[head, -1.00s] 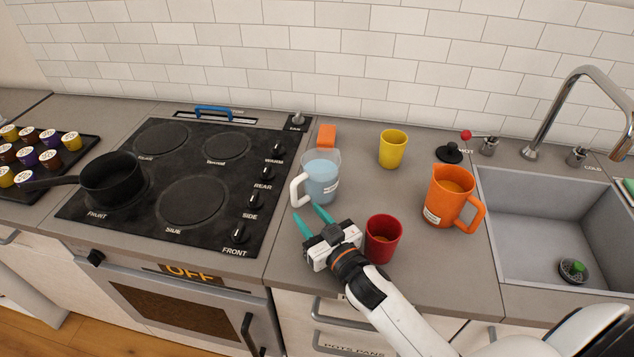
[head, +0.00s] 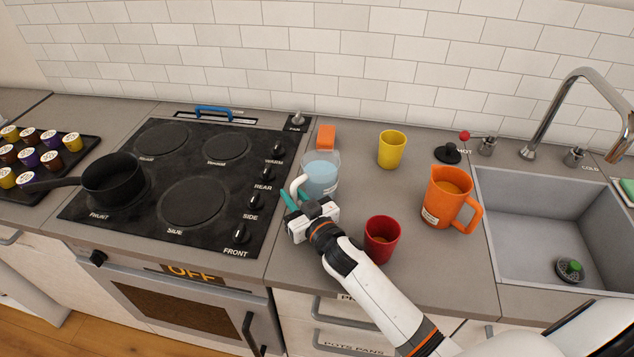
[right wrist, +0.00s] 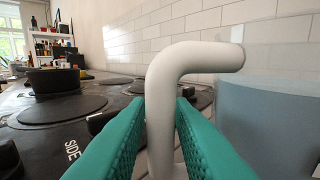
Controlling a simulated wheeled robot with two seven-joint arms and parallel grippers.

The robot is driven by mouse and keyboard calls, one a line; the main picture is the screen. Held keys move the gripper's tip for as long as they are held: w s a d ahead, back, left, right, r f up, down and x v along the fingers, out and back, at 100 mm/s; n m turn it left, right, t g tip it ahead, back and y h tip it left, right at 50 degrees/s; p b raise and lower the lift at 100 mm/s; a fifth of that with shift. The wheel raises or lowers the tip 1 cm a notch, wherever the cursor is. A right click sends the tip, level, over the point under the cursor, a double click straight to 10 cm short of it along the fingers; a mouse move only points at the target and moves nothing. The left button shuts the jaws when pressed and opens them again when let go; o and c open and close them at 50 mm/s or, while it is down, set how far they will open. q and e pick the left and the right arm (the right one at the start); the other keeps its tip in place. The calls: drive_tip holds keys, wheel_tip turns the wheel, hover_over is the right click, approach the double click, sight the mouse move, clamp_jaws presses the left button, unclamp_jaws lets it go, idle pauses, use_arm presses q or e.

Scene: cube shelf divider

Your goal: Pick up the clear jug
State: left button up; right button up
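The clear jug (head: 322,178), holding pale blue liquid, stands upright on the counter right of the stove. Its white handle (head: 297,184) faces left, toward the stove. My right gripper (head: 293,195) is at the handle, its teal fingers pointing toward the back wall. In the right wrist view the fingers (right wrist: 162,103) stand open, one on each side of the handle's upright part (right wrist: 161,120). The jug's body (right wrist: 268,120) is just right of them. In the head view the gripper hides the jug's lower front. My left gripper is out of view.
A red cup (head: 382,240) stands close to the right of my right forearm. An orange jug (head: 447,205), a yellow cup (head: 392,150) and an orange block (head: 326,137) are on the same counter. The stove (head: 195,200) with a black pan (head: 113,180) lies left; the sink (head: 550,225) lies right.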

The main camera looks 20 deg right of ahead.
clamp_jaws()
drive_tip(key=shift+r, duration=0.1)
wheel_tip(320, 180, up, 10)
idle(0.4)
